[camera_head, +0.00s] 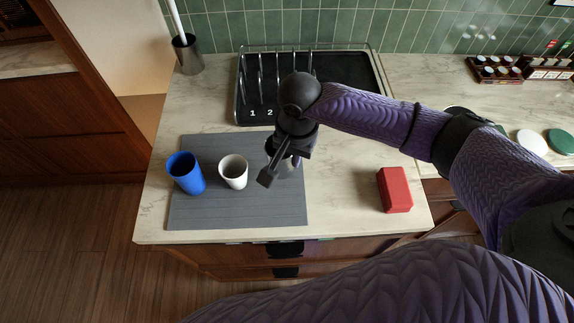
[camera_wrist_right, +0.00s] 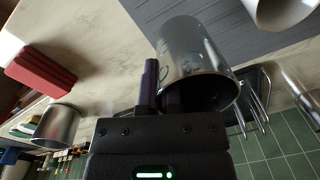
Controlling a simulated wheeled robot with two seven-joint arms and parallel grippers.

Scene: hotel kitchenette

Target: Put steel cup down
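The steel cup (camera_wrist_right: 195,62) is shiny and sits at my right gripper in the wrist view, with its open rim toward the gripper. One finger lies outside its wall and the other at the inside of the rim, close together, so the right gripper (camera_wrist_right: 162,92) appears shut on the wall. In the head view the right gripper (camera_head: 280,168) is over the right part of the grey mat (camera_head: 240,212) and hides most of the cup. I cannot tell whether the cup's base touches the mat. My left gripper is not in view.
A blue cup (camera_head: 185,173) and a white cup (camera_head: 233,172) stand on the mat, left of the gripper. A red block (camera_head: 394,190) lies on the counter to the right. A black rack (camera_head: 355,68) stands behind. The mat's front strip is clear.

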